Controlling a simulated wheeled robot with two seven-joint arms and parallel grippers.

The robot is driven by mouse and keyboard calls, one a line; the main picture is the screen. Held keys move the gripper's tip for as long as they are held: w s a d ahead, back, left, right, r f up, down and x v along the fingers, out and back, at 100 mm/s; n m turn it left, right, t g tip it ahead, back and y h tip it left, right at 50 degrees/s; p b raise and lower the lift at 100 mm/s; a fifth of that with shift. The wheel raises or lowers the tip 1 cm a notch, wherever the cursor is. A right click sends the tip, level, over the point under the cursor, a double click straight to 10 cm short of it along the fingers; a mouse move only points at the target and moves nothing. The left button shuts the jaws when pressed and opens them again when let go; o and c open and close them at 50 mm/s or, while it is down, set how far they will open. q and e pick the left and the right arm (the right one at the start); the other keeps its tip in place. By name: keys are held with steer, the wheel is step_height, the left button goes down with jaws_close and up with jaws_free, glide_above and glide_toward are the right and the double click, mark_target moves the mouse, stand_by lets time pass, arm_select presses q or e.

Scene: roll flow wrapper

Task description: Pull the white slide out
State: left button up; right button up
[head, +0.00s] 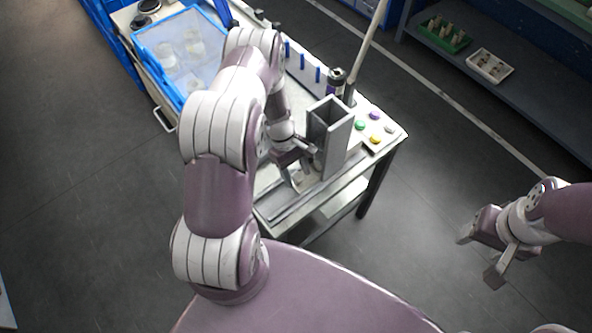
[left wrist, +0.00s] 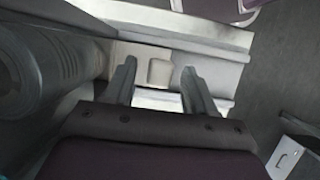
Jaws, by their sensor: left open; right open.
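The white slide shows in the left wrist view as a pale block (left wrist: 160,72) on a light strip, between and just beyond my left fingertips. In the head view a small pale part of it (head: 301,179) shows low at the machine, beside the grey upright hopper (head: 335,125). My left gripper (head: 304,168) is open at the foot of the hopper, and its two fingers (left wrist: 158,82) stand apart on either side of the block. I cannot tell whether they touch it. My right gripper (head: 479,259) is open and empty over the floor at the right, away from the table.
The white table (head: 262,183) carries a blue-framed clear box (head: 165,55) at its far left. Coloured buttons (head: 375,139) sit right of the hopper, and a dark canister (head: 336,80) and a pole stand behind it. A shelf (head: 520,90) is at the upper right.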

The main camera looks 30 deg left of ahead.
arm_select(q)
jaws_close()
steer(key=s+a, duration=0.1)
steer(key=s, duration=0.2)
steer(key=s+a, duration=0.1)
steer(key=s, duration=0.2)
steer(key=s+a+p, duration=0.1)
steer(key=s, duration=0.2)
steer(key=shift+s+a, duration=0.15)
steer(key=shift+a, duration=0.25)
jaws_free()
steer(key=shift+s+a, duration=0.1)
steer(key=shift+s, duration=0.1)
steer(key=shift+w+r, duration=0.15)
steer(key=shift+r, duration=0.1)
steer(key=v, duration=1.2)
steer(key=shift+a+b, duration=0.2)
steer(key=shift+b, duration=0.2)
